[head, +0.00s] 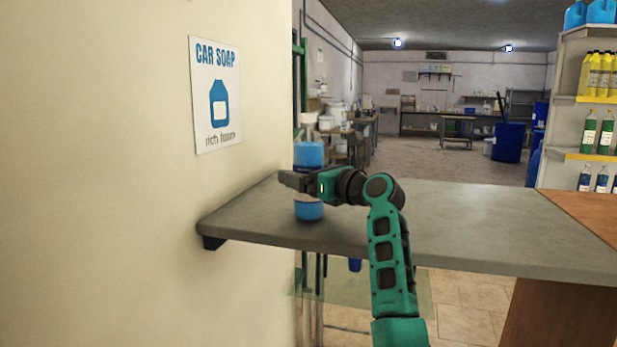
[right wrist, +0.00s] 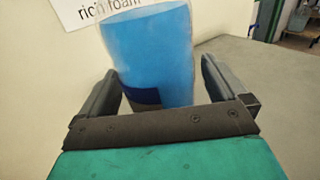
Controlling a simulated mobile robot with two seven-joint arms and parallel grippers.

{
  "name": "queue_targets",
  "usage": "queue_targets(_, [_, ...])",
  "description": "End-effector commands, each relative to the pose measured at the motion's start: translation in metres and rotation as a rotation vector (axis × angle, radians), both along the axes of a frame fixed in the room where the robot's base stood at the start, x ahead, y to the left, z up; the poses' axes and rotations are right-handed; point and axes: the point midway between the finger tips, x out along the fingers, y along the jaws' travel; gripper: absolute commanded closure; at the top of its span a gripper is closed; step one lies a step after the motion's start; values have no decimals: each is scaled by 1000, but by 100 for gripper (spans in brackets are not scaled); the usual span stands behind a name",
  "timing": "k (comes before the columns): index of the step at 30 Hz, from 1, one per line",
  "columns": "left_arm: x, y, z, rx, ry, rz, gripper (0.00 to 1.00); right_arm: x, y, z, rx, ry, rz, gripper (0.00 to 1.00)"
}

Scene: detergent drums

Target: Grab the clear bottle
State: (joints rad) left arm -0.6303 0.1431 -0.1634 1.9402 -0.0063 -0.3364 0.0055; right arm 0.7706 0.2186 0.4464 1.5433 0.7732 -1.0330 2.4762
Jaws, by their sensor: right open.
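The clear bottle (head: 308,153) holds blue liquid and stands upright on the grey counter near its left end. My right gripper (head: 291,181) crosses in front of the bottle's middle and hides that part; the blue base shows below it. In the right wrist view the bottle (right wrist: 160,45) fills the space between the two open fingers, with a dark patch low on it. A gap shows between the bottle and the right finger; the left finger is close to it, and contact there is unclear. My left gripper is not in view.
The grey counter (head: 460,225) is clear to the right of the bottle. A cream wall (head: 130,230) with a "CAR SOAP" sign (head: 216,95) stands close on the left. A shelf (head: 565,100) of yellow, green and blue bottles is at the far right.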

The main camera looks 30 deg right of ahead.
Motion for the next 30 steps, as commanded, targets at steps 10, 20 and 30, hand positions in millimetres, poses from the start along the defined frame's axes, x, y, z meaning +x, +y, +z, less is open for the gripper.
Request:
queue_targets(10, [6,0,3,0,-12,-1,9,16,3,0,0,0,-2,1])
queue_targets(20, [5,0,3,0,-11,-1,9,15,3,-1,1,1,-2,25])
queue_targets(30, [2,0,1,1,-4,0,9,15,3,-1,1,1,-2,58])
